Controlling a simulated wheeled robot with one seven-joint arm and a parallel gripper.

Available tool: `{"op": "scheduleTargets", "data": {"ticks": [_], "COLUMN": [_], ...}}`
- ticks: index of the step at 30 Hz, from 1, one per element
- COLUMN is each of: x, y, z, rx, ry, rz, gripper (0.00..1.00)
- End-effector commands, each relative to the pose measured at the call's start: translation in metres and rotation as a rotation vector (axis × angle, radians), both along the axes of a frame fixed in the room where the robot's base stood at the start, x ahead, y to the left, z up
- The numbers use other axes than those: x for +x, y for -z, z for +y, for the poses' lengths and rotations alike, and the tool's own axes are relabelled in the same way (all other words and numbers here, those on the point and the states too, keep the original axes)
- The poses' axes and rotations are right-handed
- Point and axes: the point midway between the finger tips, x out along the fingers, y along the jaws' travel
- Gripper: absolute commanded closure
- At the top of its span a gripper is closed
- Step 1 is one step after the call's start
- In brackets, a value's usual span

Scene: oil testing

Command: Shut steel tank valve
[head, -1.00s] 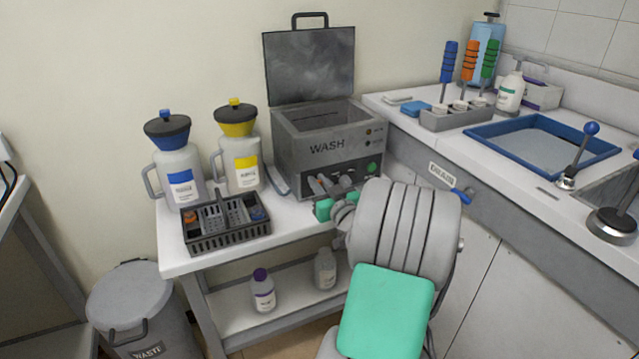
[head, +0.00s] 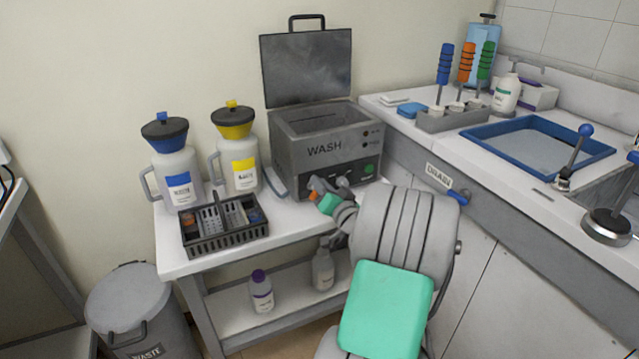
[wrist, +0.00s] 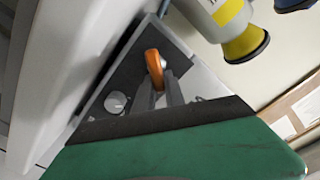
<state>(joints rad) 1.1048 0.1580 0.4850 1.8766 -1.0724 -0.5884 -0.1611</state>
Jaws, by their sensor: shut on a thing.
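The steel tank (head: 320,155) is a grey box marked WASH on the white side table, its lid (head: 306,68) raised. Its orange valve handle (head: 316,184) is low on the front, at the left; it also shows in the wrist view (wrist: 154,62). My gripper (head: 320,190) is at the tank's lower front, tilted, and shut on the orange handle. In the wrist view, its two grey fingers (wrist: 160,84) close around the handle. A round grey knob (wrist: 115,102) sits beside them. My arm hides part of the tank's lower front.
Two funnel-topped jugs, blue-labelled (head: 179,190) and yellow-labelled (head: 240,172), stand left of the tank. A dark basket (head: 226,238) sits before them. A drain lever (head: 458,197) is on the counter front at right. A waste bin (head: 135,300) stands at lower left.

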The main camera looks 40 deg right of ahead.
Motion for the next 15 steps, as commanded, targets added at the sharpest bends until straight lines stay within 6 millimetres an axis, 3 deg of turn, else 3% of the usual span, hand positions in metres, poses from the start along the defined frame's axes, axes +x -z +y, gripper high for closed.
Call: {"op": "scheduleTargets", "data": {"ticks": [15], "x": [-0.0021], "y": [0.0067], "z": [-0.0064], "rx": [0.47], "ry": [0.002], "rz": [-0.135], "gripper": [1.0]}}
